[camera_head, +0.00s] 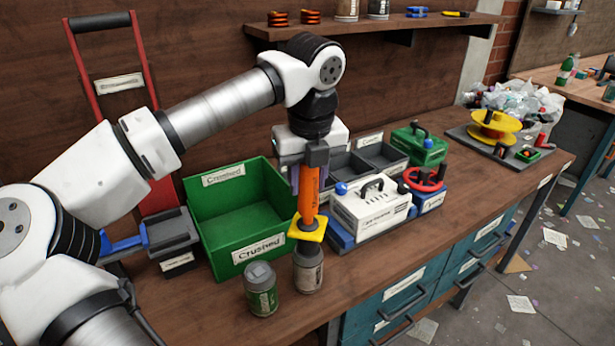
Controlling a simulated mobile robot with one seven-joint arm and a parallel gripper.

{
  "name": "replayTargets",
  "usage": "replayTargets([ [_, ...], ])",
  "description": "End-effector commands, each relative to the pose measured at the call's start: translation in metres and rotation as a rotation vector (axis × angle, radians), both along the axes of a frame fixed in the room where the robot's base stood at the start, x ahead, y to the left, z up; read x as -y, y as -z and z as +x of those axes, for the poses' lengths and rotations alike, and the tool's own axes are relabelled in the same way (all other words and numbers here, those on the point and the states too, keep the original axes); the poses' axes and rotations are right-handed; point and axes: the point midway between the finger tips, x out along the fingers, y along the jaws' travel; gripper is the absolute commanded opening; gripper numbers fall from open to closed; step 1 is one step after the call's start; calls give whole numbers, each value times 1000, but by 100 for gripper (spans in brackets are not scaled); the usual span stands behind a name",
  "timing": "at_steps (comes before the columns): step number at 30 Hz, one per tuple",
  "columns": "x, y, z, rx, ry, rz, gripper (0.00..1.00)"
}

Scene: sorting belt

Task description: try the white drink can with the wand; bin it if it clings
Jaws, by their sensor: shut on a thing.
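My gripper (313,178) is shut on the upper part of an orange wand (308,203). The wand hangs nearly upright and has a yellow collar (307,228) near its lower end. Its dark tip is right over a pale grey can with a brownish label (308,271). The can stands upright on the bench; whether the tip touches it I cannot tell. A second can, silver-topped with a green label (261,289), stands to its left. Neither can looks plainly white. A green bin labelled "Crushed" (259,250) stands behind the cans, and its visible inside looks empty.
A white case with a handle (372,208) stands close to the right of the wand. Grey trays (347,165), a green case (419,146) and a yellow spool (494,125) lie farther back. The front bench edge is near the cans.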

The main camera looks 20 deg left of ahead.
Motion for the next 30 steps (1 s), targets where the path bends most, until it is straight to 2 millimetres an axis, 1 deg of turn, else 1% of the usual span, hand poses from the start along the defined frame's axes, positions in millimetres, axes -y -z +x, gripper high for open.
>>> replayTargets([
  [16,0,-1,0,1,0,0,6],
  [30,0,-24,0,2,0,1,6],
])
